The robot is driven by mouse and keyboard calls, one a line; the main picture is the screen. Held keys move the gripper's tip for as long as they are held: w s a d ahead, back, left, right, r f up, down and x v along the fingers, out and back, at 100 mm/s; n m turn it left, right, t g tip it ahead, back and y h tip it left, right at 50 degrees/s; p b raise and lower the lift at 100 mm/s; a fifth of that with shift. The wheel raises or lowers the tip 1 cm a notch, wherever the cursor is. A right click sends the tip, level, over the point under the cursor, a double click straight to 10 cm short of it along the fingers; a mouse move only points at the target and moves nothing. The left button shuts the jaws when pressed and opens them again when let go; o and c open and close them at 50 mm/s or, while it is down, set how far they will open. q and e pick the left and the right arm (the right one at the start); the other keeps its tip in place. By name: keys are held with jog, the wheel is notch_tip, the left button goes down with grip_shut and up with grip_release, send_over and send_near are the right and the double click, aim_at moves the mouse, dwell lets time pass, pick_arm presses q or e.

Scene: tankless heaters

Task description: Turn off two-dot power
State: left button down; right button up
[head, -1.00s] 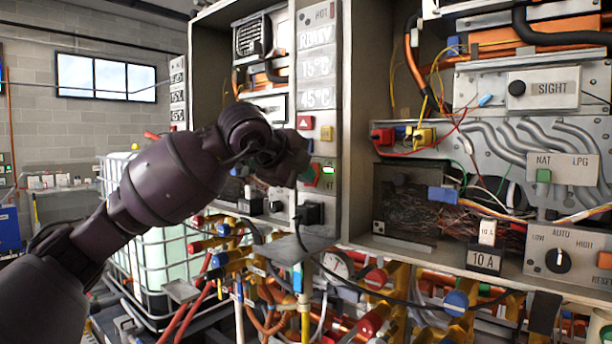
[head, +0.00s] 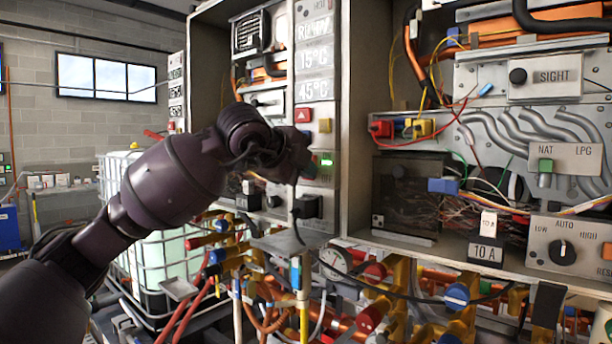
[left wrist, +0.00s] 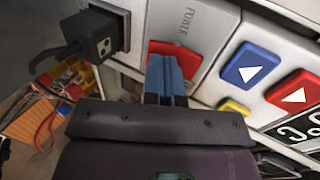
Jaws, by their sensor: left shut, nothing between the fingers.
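The red power switch (left wrist: 172,58) sits beside a label reading POWER on a pale panel in the left wrist view. A black plug (left wrist: 104,45) with two dots on its face is on the same panel, at the switch's left. My left gripper (left wrist: 165,78) is shut and empty, its blue fingertips at the lower edge of the red switch; I cannot tell if they touch it. In the head view my left gripper (head: 298,165) is in front of the panel and hides most of the switch. A green light (head: 327,162) shows just right of it. My right gripper is not in view.
Above the switch on the panel are a red button (head: 303,115) and a yellow button (head: 325,125). A black plug (head: 308,207) and its cable hang below my gripper. An open cabinet with wires, pipes and an AUTO knob (head: 562,252) stands at the right.

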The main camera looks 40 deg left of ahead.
pick_arm(q)
jog(key=f+b, duration=0.1)
jog(key=f+t+b, duration=0.1)
jog(key=shift+w+b, duration=0.35)
jog(key=shift+s+r+p, duration=0.2)
jog(key=shift+r+p, duration=0.1)
jog(key=shift+r, duration=0.3)
jog(key=shift+s+a+r+t, duration=0.1)
jog(key=shift+r+t, duration=0.2)
jog(key=shift+r, duration=0.45)
jog(key=shift+r+p, duration=0.35)
jog(key=shift+r, duration=0.05)
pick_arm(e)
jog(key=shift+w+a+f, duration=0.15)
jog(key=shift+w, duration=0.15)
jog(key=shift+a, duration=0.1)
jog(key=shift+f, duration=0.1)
